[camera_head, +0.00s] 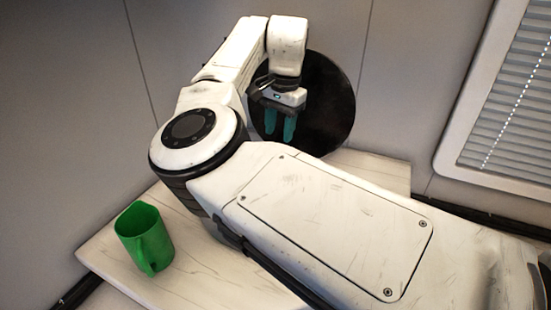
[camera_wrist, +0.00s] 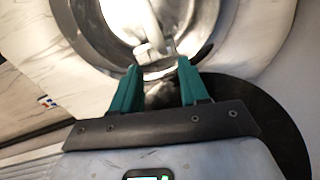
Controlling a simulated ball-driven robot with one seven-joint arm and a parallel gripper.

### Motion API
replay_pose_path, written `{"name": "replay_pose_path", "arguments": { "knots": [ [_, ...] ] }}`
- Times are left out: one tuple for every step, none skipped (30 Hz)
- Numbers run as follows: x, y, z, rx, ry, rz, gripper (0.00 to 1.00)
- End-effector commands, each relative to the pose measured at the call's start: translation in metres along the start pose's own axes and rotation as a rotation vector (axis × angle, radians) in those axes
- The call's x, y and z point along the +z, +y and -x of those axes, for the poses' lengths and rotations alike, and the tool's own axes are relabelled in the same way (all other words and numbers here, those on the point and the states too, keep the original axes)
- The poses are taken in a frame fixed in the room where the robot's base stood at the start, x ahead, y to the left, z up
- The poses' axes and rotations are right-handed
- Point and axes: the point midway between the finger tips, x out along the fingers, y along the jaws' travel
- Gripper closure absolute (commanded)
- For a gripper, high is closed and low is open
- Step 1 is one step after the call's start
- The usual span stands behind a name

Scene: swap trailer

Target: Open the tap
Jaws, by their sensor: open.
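My gripper (camera_head: 280,132) points down with two teal fingers apart and nothing visible between them. It also shows in the wrist view (camera_wrist: 157,68). In the wrist view a round, shiny metal sink basin (camera_wrist: 205,20) lies beyond the fingertips. A pale metal piece that looks like the tap (camera_wrist: 150,40) stands at the basin, just beyond and between the fingertips. Its upper part runs out of the picture, and I cannot tell its handle from its spout. I cannot tell if the fingers touch it. In the head view my arm hides the sink and tap.
A green mug (camera_head: 145,240) stands on the left part of the pale marbled counter (camera_head: 105,255). A large black disc (camera_head: 330,110) stands upright at the wall behind my gripper. A window with blinds (camera_head: 515,95) is at the right. Grey walls close off the back.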

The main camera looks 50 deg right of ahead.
Motion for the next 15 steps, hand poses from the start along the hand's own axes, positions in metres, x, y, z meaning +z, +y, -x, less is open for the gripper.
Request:
{"name": "replay_pose_path", "arguments": {
  "knots": [
    [0.001,0.000,-0.007,0.001,-0.001,0.000,0.56],
    [0.001,0.000,-0.012,0.001,-0.001,0.000,0.56],
    [0.001,0.000,-0.019,0.002,-0.002,0.000,0.56],
    [0.000,0.000,-0.025,0.001,-0.001,0.000,0.56],
    [0.001,0.000,-0.030,0.002,-0.002,0.000,0.56],
    [0.000,0.000,-0.038,0.002,-0.001,0.000,0.56],
    [0.001,0.000,-0.044,0.001,-0.002,0.000,0.56],
    [0.001,0.000,-0.049,0.001,-0.002,0.000,0.56],
    [0.000,0.000,-0.056,0.001,-0.002,0.000,0.56],
    [0.001,0.000,-0.061,0.001,-0.002,0.000,0.56],
    [0.000,0.000,-0.065,0.001,-0.001,0.000,0.56],
    [0.001,0.000,-0.072,0.001,-0.002,0.000,0.56],
    [0.000,0.000,-0.076,0.001,-0.001,0.000,0.56],
    [0.000,0.000,-0.079,0.001,0.000,-0.001,0.56],
    [0.000,0.000,-0.084,0.001,-0.001,-0.001,0.56]
  ]
}}
